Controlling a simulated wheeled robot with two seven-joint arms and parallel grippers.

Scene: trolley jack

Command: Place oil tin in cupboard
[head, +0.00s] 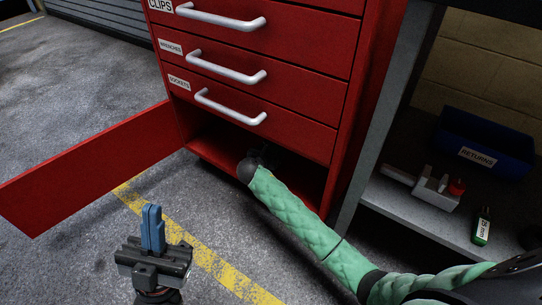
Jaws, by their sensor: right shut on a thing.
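The cupboard (205,152) is the dark open space at the bottom of the red cabinet, below the drawers. Its red door (95,165) stands swung open to the left. My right arm reaches into the opening, and my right gripper (266,156) is inside it, dark and mostly hidden by the wrist. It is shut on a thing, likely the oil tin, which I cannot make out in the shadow. My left gripper (152,230) is outside, low at the front left, with its blue fingers together and empty.
Drawers with white handles (230,105) sit just above the opening. To the right, a grey shelf (420,222) holds a blue returns bin (485,142), a grey tool with a red part (425,186) and a small green item (482,226). The floor on the left is clear.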

